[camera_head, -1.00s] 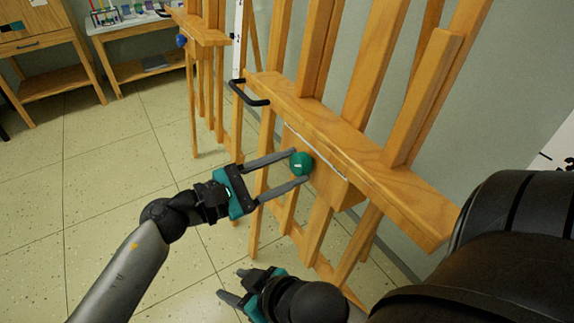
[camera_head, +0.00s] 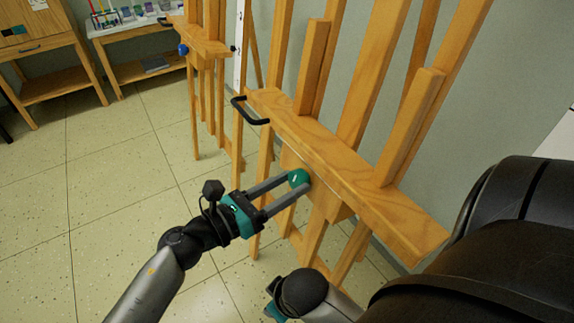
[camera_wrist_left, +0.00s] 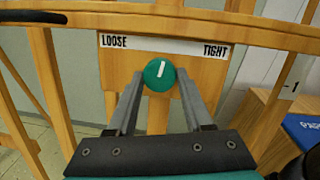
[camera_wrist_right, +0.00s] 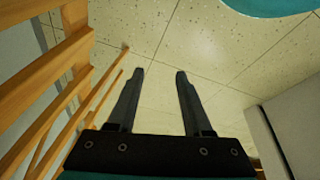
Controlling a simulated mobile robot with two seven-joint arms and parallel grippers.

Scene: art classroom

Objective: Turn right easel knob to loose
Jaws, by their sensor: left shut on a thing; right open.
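The green round knob (camera_head: 298,178) sits on the front board of the near, right wooden easel (camera_head: 345,165). In the left wrist view the knob (camera_wrist_left: 160,75) shows a white mark pointing up and slightly right. The label strip (camera_wrist_left: 165,46) above it reads LOOSE at left and TIGHT at right. My left gripper (camera_head: 297,183) is shut on the knob, one finger on each side; its fingers (camera_wrist_left: 159,78) also show in the left wrist view. My right gripper (camera_wrist_right: 160,72) is open and empty above the floor; in the head view it is mostly hidden behind its own wrist.
A black handle (camera_head: 250,110) sticks out from the easel's ledge left of the knob. Another easel (camera_head: 205,48) with a blue knob (camera_head: 183,49) stands farther back. A wooden cabinet (camera_head: 40,50) and a shelf table (camera_head: 145,65) stand at the far left. The floor (camera_head: 110,190) at left is clear.

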